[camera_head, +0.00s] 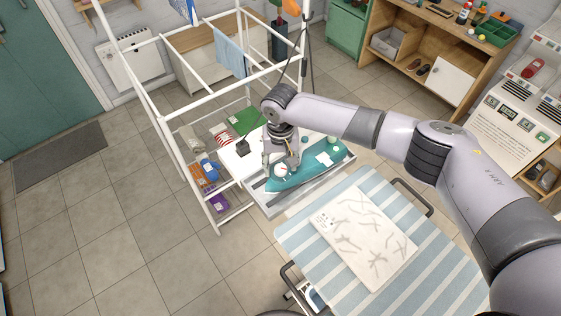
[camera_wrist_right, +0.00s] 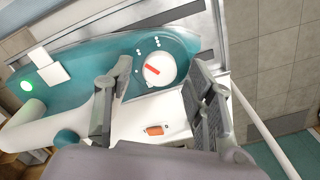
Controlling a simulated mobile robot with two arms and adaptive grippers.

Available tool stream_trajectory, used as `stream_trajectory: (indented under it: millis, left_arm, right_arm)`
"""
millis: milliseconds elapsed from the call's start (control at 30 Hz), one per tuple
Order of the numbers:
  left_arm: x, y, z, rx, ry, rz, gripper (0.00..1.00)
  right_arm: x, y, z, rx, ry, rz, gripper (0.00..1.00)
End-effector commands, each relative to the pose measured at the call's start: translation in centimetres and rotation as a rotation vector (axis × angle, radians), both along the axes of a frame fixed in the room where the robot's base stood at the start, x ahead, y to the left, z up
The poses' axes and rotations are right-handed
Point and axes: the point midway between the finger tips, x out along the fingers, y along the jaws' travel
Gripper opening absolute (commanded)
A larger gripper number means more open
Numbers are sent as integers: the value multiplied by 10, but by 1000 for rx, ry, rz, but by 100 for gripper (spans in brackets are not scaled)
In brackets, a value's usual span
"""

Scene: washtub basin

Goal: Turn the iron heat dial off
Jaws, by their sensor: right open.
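The teal and white iron (camera_head: 318,171) lies on a white surface at the low end of the white rack. Its white round heat dial (camera_wrist_right: 158,69) with a red pointer bar sits on the teal body in the right wrist view; the dial also shows small in the head view (camera_head: 281,170). My right gripper (camera_head: 282,163) is over that end of the iron. In the right wrist view its fingers (camera_wrist_right: 152,78) are open, one on each side of the dial; I cannot tell whether they touch it. A green light (camera_wrist_right: 27,85) glows on the iron. My left gripper is not in view.
White rack posts (camera_head: 170,150) rise to the left. An orange switch (camera_wrist_right: 155,130) sits near the dial.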

Motion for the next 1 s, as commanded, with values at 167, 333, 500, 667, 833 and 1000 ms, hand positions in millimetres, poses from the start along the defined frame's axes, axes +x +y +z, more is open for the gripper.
stream_trajectory:
  millis: [167,333,500,667,833,1000]
  left_arm:
    - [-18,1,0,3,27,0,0]
    - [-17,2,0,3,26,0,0]
    - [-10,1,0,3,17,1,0]
    - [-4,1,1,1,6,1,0]
    - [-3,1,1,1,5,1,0]
    - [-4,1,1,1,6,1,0]
  right_arm:
    - [0,0,-7,0,-1,0,50]
    - [0,0,-7,0,-1,1,50]
    - [0,0,-7,0,-1,0,41]
    - [0,0,-7,0,-1,0,30]
    - [0,0,-7,0,-1,0,19]
    - [0,0,-7,0,-1,0,8]
